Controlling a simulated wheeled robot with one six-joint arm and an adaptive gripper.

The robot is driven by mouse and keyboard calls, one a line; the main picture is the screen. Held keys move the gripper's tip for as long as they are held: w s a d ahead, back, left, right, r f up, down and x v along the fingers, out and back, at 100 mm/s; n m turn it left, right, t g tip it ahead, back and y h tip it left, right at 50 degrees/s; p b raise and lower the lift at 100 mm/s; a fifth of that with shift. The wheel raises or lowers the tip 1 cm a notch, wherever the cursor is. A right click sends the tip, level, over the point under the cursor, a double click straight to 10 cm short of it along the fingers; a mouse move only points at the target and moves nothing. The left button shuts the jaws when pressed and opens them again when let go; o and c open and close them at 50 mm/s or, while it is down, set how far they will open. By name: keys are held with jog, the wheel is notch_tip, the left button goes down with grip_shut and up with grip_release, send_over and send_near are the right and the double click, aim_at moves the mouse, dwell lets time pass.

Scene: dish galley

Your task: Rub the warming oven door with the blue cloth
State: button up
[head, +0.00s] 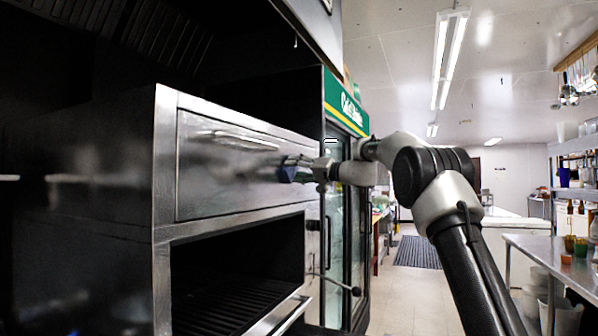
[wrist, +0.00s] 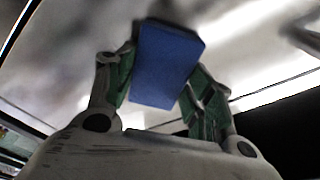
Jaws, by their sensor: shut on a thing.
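The warming oven door (head: 240,165) is a stainless steel panel with a long bar handle (head: 235,140) near its top, and it looks closed. My gripper (head: 290,170) is at the right part of this door. In the wrist view my gripper (wrist: 165,85) is shut on the blue cloth (wrist: 168,65), which looks like a folded flat block between the two fingers. The blue cloth also shows in the head view (head: 287,174), small and dark, at or very near the door's face. I cannot tell if it touches. The door fills the wrist view behind the cloth as blurred metal.
Below the door is a dark open compartment with a grate (head: 235,308). A green-topped glass-door fridge (head: 345,105) stands just beyond the oven. A steel table (head: 560,255) with shelves stands at the right.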

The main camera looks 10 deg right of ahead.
aim_at(288, 169)
jog(key=shift+s+a, duration=0.6)
jog(key=shift+s, duration=0.25)
jog(key=shift+s+a, duration=0.55)
jog(key=shift+s, duration=0.25)
jog(key=v, duration=0.6)
jog(key=shift+w+d+r, duration=0.2)
jog(key=shift+r, duration=0.05)
jog(key=shift+v, duration=1.5)
jog(key=shift+w+d+r, duration=0.1)
jog(key=shift+w+r, duration=0.05)
